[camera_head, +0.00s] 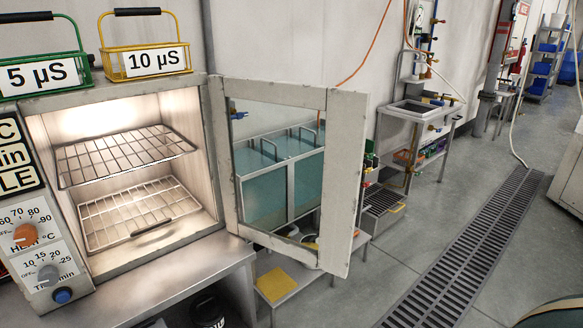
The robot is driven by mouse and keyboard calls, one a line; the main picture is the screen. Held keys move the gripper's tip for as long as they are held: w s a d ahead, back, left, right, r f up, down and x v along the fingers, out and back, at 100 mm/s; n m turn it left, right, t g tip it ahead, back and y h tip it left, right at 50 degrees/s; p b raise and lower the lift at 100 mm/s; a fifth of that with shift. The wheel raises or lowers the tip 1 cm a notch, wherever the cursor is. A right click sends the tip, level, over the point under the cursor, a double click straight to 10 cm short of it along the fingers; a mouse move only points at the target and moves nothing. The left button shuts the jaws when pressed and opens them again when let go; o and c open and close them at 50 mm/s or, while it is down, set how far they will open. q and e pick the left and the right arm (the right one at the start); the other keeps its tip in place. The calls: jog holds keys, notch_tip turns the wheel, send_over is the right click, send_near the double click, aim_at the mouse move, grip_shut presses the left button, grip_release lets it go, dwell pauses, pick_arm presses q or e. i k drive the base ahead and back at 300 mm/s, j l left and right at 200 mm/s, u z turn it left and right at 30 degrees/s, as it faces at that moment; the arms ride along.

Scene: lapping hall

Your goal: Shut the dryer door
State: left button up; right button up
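The dryer (100,93) stands at the left with its lit chamber open to view. Its door (345,165) stands wide open, swung out to the right of the opening. The door is a worn pale metal frame with a window, and the teal tanks behind show through it. Inside the chamber are an upper wire rack (125,155) and a lower wire rack (140,210); no load shows on them. Neither of my grippers is in view, and nothing touches the door.
A green basket (40,75) and a yellow basket (148,62) sit on the dryer. An orange knob (26,235) is on its panel. A metal bench (165,290) lies below. A sink (415,108) and floor grate (465,250) are at right. Floor right of the door is clear.

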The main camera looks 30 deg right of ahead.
aim_at(347, 109)
jog(key=i+l+u, duration=0.1)
jog(key=l+u, duration=0.3)
jog(key=l, duration=0.65)
jog(key=k+l+u, duration=0.1)
jog(key=l+u, duration=0.3)
jog(key=l, duration=0.65)
jog(key=i+l+u, duration=0.1)
jog(key=l+u, duration=0.4)
jog(key=l, duration=0.6)
jog(key=i+l+u, duration=0.2)
jog(key=l, duration=0.35)
jog(key=k+l+z, duration=0.15)
jog(key=k+z, duration=0.25)
jog(key=l, duration=1)
jog(key=i, duration=0.05)
